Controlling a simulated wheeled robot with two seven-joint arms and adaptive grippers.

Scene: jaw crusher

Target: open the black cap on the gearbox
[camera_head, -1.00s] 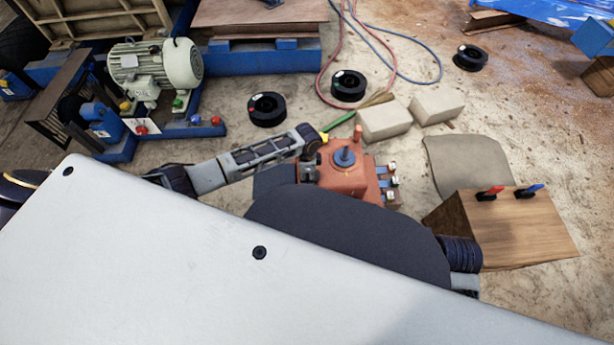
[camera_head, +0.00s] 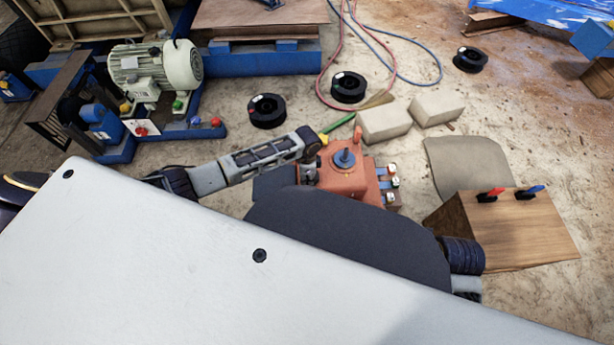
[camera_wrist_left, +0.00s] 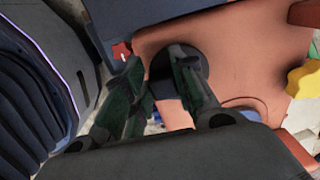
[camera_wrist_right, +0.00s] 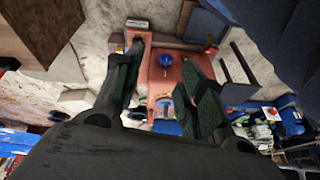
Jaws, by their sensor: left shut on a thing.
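In the head view my left arm reaches the gearbox's left side, and the cap is hard to make out. My right gripper (camera_wrist_right: 165,85) is open and empty, with the gearbox (camera_wrist_right: 185,72) beyond its fingers.
A motor (camera_head: 155,65) on a blue frame is at the left. My own pale panel covers the foreground.

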